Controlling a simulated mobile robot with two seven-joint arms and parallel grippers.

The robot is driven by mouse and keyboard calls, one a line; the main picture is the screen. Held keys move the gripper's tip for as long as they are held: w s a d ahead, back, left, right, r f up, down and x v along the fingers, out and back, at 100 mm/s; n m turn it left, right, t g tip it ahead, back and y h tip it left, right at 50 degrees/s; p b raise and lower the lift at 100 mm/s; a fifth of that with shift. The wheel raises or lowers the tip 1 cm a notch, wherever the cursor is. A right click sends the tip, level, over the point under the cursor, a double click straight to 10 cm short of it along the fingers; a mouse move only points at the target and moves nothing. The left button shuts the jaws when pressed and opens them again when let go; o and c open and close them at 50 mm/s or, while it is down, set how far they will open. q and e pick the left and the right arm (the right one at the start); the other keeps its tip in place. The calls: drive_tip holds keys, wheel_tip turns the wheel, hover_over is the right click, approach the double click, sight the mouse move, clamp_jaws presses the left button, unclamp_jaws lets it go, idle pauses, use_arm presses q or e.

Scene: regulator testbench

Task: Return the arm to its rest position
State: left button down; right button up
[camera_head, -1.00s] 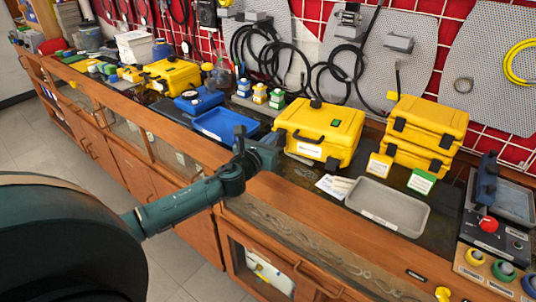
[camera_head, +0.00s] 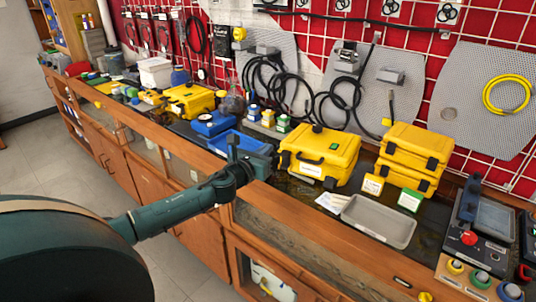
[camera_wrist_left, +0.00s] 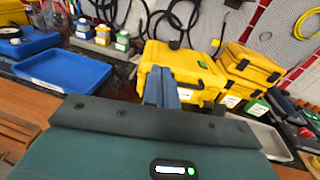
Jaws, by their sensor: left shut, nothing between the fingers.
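My left arm comes in from the left in the head view, and its gripper (camera_head: 240,150) is over the front part of the bench, between the blue tray (camera_head: 237,142) and the large yellow case (camera_head: 318,155). In the left wrist view the gripper's fingers (camera_wrist_left: 160,86) are together and empty, pointing towards the yellow case (camera_wrist_left: 176,62). The blue tray (camera_wrist_left: 62,70) lies to the left of the fingers there. The right gripper is in neither view.
The wooden bench holds a grey tray (camera_head: 378,221), stacked yellow cases (camera_head: 415,145) and a control box with a red button (camera_head: 468,238). Black cables and a yellow cable (camera_head: 507,92) hang on the back wall. The floor (camera_head: 50,185) in front is clear.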

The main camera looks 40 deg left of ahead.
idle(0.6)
use_arm(q)
drive_tip(key=s+d+f+n+g+h, duration=0.1)
drive_tip(key=s+d+f+n+g, duration=0.1)
drive_tip(key=s+d+f+n, duration=0.6)
drive_tip(key=s+d+f+n+g+h, duration=0.2)
drive_tip(key=s+d+f+n, duration=0.4)
drive_tip(key=f, duration=0.4)
drive_tip(key=s+d+f+n+g, duration=0.1)
drive_tip(key=s+d+f+n, duration=0.2)
drive_tip(key=s+d+n, duration=0.2)
drive_tip(key=s+d+f+n+g+h, duration=0.1)
drive_tip(key=s+d+n, duration=0.5)
drive_tip(key=s+n, duration=0.6)
wheel_tip(320, 180, down, 2)
drive_tip(key=shift+d+f+n+g, duration=0.2)
drive_tip(key=shift+n+g, duration=0.2)
drive_tip(key=shift+g, duration=0.4)
